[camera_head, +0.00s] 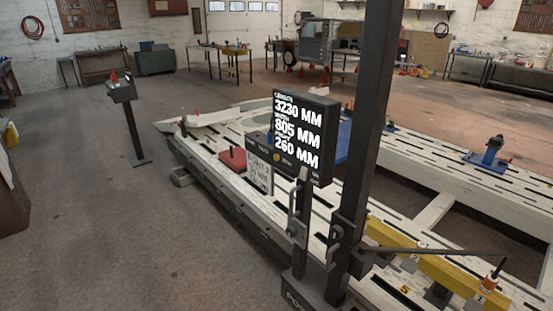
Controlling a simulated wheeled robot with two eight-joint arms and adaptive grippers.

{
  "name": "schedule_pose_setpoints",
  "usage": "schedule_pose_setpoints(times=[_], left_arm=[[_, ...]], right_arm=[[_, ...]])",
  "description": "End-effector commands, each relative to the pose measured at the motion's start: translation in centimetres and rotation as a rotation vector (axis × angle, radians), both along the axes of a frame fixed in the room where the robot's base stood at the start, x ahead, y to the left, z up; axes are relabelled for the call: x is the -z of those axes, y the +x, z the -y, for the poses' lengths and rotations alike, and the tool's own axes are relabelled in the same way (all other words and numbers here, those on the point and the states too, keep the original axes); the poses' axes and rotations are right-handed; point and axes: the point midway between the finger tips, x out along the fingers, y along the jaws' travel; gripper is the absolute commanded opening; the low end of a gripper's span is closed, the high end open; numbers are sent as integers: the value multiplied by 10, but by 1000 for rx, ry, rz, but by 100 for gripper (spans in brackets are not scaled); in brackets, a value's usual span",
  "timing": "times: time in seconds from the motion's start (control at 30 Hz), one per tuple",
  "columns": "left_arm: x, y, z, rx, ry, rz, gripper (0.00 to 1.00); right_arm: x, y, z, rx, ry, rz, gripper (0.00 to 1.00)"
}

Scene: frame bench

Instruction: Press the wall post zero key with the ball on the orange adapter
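An orange and white adapter (486,284) with a dark upper tip stands at the lower right, by the end of a thin dark rod (440,251). The rod reaches right from a tall dark post (370,130). I cannot make out a ball on the adapter. A black display (305,135) beside the post reads 3230 MM, 805 MM and 260 MM. A darker box below it has a small yellow round spot (276,157); I cannot tell whether this is the zero key. Neither of my grippers is in view.
A pale slotted frame bench (205,160) runs diagonally, with a yellow crossbar (440,270) and a blue clamp (490,155). A small sign (259,174) and red block (232,159) are near the display. A pedestal (130,120) stands left.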

Motion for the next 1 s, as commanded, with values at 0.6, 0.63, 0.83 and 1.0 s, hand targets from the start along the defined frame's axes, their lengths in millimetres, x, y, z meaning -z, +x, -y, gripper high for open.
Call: schedule_pose_setpoints(times=[0.6,0.63,0.83,1.0], left_arm=[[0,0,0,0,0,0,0],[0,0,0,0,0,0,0],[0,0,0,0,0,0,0],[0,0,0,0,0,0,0]], right_arm=[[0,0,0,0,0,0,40],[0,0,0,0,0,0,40],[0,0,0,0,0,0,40],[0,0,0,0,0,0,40]])
